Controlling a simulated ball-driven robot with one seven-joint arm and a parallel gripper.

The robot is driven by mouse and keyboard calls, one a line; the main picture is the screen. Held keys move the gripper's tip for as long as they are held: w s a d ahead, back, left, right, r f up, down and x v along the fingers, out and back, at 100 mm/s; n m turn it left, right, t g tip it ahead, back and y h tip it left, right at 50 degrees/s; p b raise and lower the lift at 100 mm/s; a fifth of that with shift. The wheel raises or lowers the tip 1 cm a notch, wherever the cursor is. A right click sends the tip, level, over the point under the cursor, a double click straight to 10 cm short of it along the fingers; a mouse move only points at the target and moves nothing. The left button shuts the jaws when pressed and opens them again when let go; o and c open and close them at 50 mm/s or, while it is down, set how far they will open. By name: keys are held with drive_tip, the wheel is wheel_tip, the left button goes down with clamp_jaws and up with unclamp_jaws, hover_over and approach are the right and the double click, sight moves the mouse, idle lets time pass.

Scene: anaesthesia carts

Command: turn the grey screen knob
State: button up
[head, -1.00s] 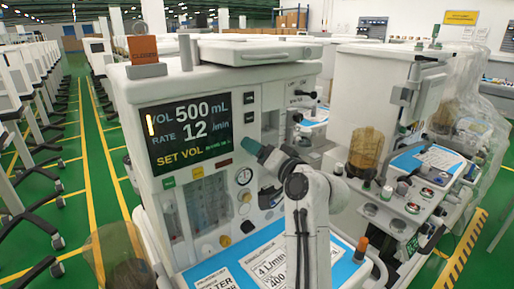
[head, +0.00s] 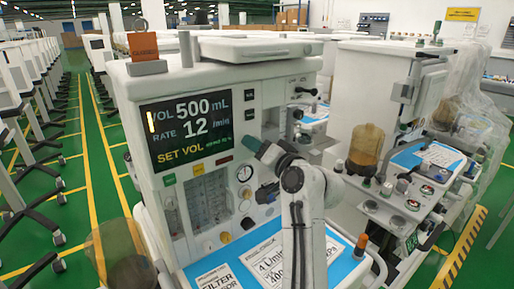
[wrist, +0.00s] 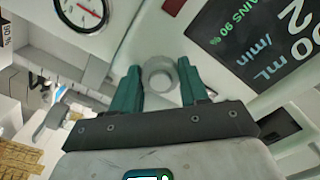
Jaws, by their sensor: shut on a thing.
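The grey screen knob (wrist: 160,75) is a round light-grey knob on the cart's front panel, seen between my gripper's fingers in the wrist view. My gripper (wrist: 161,88) has two green fingers, one on each side of the knob, and is shut on it. In the head view my gripper (head: 257,149) reaches the panel at the lower right of the screen. There the knob is hidden behind the gripper. The screen (head: 187,129) reads VOL 500 mL, RATE 12 /min and SET VOL. Part of the screen also shows in the wrist view (wrist: 262,40).
A round gauge (wrist: 82,14) sits near the fingers on the panel. Below are flow tubes (head: 208,199) and a blue worktop with printed cards (head: 220,280). A second cart (head: 372,90) stands close at right. Green floor is open at left.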

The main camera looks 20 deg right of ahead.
drive_tip(key=shift+d+f, duration=0.1)
drive_tip(key=shift+c, duration=0.2)
drive_tip(key=shift+n+b, duration=3.8)
drive_tip(key=shift+n, duration=2)
drive_tip(key=o, duration=1.1)
drive_tip(key=shift+c, duration=0.2)
